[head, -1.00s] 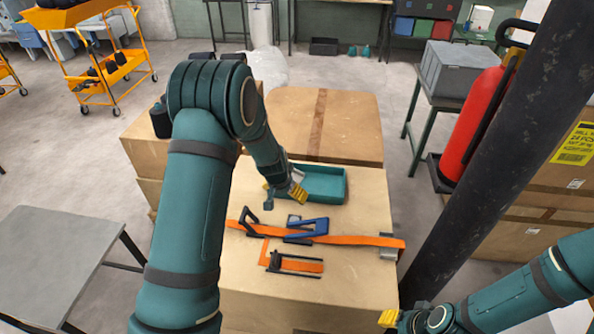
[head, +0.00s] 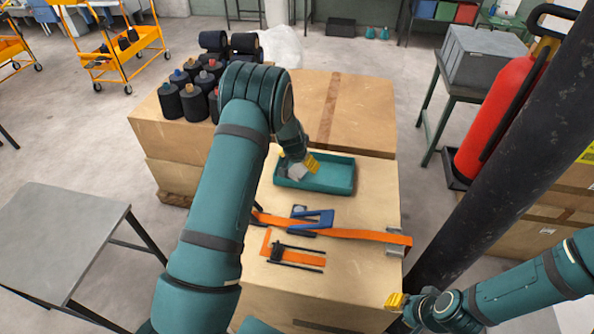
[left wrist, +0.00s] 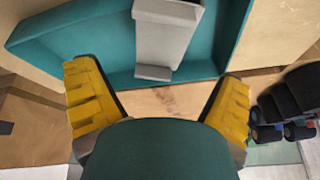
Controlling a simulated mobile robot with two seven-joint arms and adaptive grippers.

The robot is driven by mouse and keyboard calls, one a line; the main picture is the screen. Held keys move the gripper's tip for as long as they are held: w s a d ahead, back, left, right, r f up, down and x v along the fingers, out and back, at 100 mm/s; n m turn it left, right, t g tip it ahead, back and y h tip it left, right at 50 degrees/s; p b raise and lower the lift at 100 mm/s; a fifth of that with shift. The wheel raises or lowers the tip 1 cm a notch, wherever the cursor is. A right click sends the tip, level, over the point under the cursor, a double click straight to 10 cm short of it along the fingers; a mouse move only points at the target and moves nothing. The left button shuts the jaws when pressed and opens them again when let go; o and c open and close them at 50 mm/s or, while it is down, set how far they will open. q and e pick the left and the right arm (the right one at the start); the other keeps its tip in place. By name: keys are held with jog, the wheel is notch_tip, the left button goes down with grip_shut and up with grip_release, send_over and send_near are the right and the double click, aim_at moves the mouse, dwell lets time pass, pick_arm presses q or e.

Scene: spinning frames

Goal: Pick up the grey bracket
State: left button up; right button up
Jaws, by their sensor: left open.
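The grey bracket (left wrist: 165,35) lies in the teal tray (left wrist: 60,45), with one flanged end near the tray's near wall in the left wrist view. In the head view the bracket (head: 298,172) shows as a pale patch at the left of the tray (head: 345,186), partly hidden by my left gripper. My left gripper (head: 297,159) is open above the tray's left part. In the left wrist view its yellow fingers (left wrist: 160,75) are wide apart, the bracket ahead between their lines, with nothing held. My right gripper (head: 396,301) is at the lower right, away from the tray; its opening is unclear.
Orange straps (head: 365,236), a blue clamp-like part (head: 313,219) and a black-railed part (head: 297,257) lie in front of the tray. Several dark spools (head: 194,100) stand behind left. A black column (head: 500,150) and red extinguisher (head: 492,118) stand right.

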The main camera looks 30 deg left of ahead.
aim_at(301, 167)
pick_arm(q)
jog(key=x, duration=0.5)
jog(key=shift+s+f, duration=0.15)
jog(key=c, duration=1.4)
jog(key=shift+o, duration=0.2)
